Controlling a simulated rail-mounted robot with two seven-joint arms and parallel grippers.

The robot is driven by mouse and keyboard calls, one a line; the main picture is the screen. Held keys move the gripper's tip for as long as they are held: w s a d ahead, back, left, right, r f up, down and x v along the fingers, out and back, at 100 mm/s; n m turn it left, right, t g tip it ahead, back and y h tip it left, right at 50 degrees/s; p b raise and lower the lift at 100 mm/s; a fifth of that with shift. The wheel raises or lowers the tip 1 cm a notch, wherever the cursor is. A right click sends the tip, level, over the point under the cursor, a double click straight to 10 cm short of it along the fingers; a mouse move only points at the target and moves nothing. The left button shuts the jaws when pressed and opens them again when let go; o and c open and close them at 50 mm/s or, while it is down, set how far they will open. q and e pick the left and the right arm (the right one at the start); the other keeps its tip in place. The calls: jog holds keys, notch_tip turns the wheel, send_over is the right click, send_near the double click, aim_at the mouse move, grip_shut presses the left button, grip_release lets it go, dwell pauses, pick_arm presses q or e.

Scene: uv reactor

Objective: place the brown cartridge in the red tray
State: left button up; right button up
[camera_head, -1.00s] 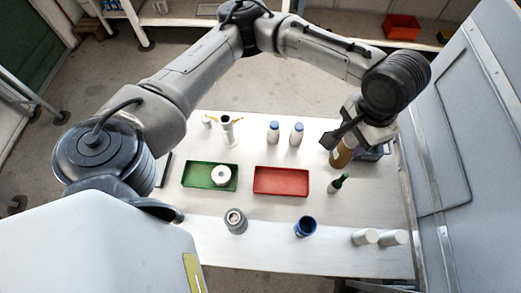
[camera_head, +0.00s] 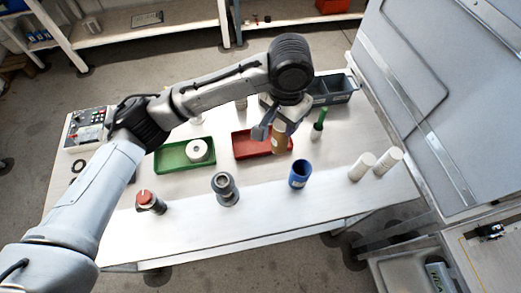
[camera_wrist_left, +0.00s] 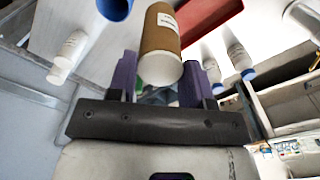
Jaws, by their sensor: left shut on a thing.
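My left gripper (camera_head: 272,125) is shut on the brown cartridge (camera_head: 280,140) and holds it roughly upright. In the head view the cartridge overlaps the right end of the red tray (camera_head: 243,149); its height above the tray is hard to tell. In the left wrist view the cartridge (camera_wrist_left: 160,38), with a white label and a pale end, sits between the purple fingers (camera_wrist_left: 158,82). The red tray (camera_wrist_left: 213,12) shows behind it at the top. My right gripper is not in view.
A green tray (camera_head: 168,161) holding a white roll (camera_head: 198,150) is left of the red tray. A green bottle (camera_head: 319,124), a blue cup (camera_head: 300,174) and white cylinders (camera_head: 362,167) stand to the right and front. A dark blue bin (camera_head: 332,88) is behind.

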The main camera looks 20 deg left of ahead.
pick_arm(q)
jog(key=w+a+f+p, duration=0.1)
jog(key=w+a+f, duration=0.2)
jog(key=f, duration=0.3)
jog(key=w+a+f, duration=0.4)
jog(key=a+f, duration=0.1)
jog(key=f, duration=0.2)
jog(key=shift+w+m+p, duration=0.25)
jog(key=shift+m+p, duration=0.05)
jog(key=shift+p, duration=0.05)
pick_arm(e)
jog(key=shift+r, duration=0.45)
pick_arm(q)
jog(key=shift+f, duration=0.1)
jog(key=o, duration=0.7)
jog(key=shift+f, duration=0.1)
jog(key=o, duration=0.5)
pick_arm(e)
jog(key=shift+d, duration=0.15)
